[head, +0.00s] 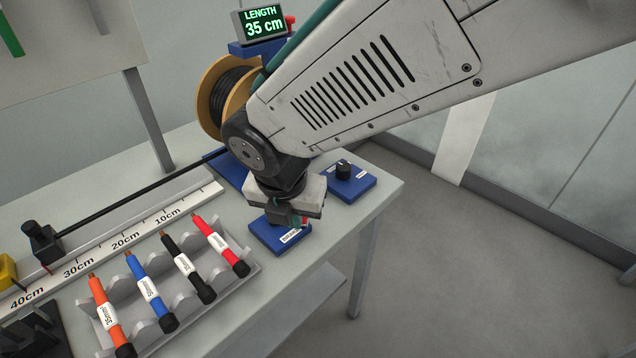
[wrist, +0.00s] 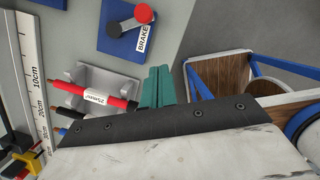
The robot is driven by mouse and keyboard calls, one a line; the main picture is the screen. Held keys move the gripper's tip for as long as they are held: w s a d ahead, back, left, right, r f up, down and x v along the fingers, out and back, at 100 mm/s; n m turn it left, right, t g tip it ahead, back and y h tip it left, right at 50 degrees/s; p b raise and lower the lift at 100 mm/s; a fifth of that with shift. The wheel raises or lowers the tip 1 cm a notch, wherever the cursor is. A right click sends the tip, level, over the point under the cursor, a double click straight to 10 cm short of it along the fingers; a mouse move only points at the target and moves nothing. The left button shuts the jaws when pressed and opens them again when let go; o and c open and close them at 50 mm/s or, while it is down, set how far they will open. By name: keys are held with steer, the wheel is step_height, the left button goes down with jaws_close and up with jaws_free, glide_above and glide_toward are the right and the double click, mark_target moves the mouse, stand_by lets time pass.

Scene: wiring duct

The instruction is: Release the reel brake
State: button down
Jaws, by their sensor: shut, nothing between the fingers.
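The reel brake is a lever on a blue plate (head: 268,236) labelled BRAKE, near the right end of the bench. In the wrist view its red knob (wrist: 143,13) and grey arm (wrist: 122,26) show clearly at the top, on the blue plate (wrist: 112,46). My gripper (wrist: 157,86) has its green fingers shut and empty; they appear below the lever in that view, apart from it. In the head view my gripper (head: 297,214) hangs over the brake plate and hides most of the lever. The cable reel (head: 209,97) stands behind my arm, partly covered.
A second blue plate (head: 357,187) with a black knob (head: 343,167) sits to the right. Cable runs to a black clamp (head: 42,243). A display (head: 263,22) reads 35 cm.

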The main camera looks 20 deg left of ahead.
steer(key=v, duration=0.4)
stand_by(0.3)
steer(key=s+d+r+n, duration=0.2)
steer(key=d+n, duration=1)
steer(key=d, duration=0.1)
steer(key=s+d+r+n+g, duration=0.1)
steer(key=s+d+r+n, duration=0.1)
steer(key=d+n, duration=1)
steer(key=s+d+r+n, duration=0.3)
steer(key=d+n, duration=0.8)
steer(key=d, duration=0.5)
steer(key=shift+s+n, duration=0.4)
steer(key=shift+s, duration=0.2)
